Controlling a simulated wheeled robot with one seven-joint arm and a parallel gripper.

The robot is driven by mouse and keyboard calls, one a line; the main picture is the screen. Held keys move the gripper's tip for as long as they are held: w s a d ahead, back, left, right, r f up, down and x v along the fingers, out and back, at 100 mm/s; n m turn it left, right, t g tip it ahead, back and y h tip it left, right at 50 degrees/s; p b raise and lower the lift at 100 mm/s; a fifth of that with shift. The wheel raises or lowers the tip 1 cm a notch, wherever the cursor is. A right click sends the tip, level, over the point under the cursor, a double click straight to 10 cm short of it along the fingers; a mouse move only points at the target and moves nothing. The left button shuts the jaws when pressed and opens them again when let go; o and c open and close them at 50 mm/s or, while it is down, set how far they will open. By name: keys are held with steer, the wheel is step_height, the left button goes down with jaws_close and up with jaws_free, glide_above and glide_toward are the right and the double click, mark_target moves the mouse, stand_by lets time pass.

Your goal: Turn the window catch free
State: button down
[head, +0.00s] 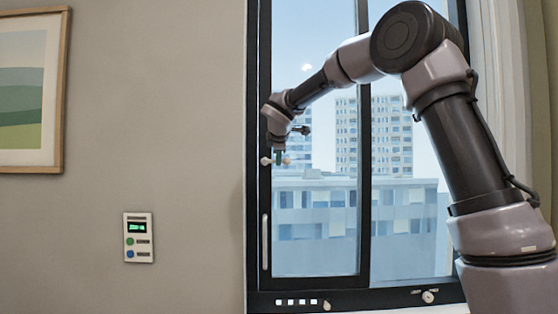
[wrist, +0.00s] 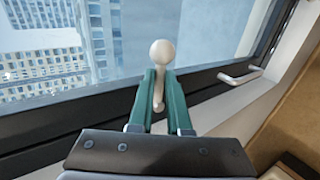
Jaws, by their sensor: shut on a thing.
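The window catch (wrist: 162,54) is a pale lever with a round knob at its end, in the upper middle of the wrist view. My gripper (wrist: 160,78) has green fingers, one on each side of the lever, and is shut on it. The knob sticks out past the fingertips. In the head view the catch (head: 265,161) shows as a small pale knob on the dark left frame of the window, and my gripper (head: 280,157) is at it.
A pale vertical pull handle (head: 265,242) sits on the window frame below the catch. A control panel (head: 138,237) and a framed picture (head: 31,92) are on the left wall. Small square indicators and a round knob (head: 428,297) line the sill strip.

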stand_by(0.3)
steer(key=c, duration=0.9)
jaws_free()
steer(key=shift+o, duration=0.2)
steer(key=shift+s, duration=0.1)
steer(key=v, duration=1)
steer(key=shift+s+r, duration=0.2)
steer(key=shift+s, duration=0.05)
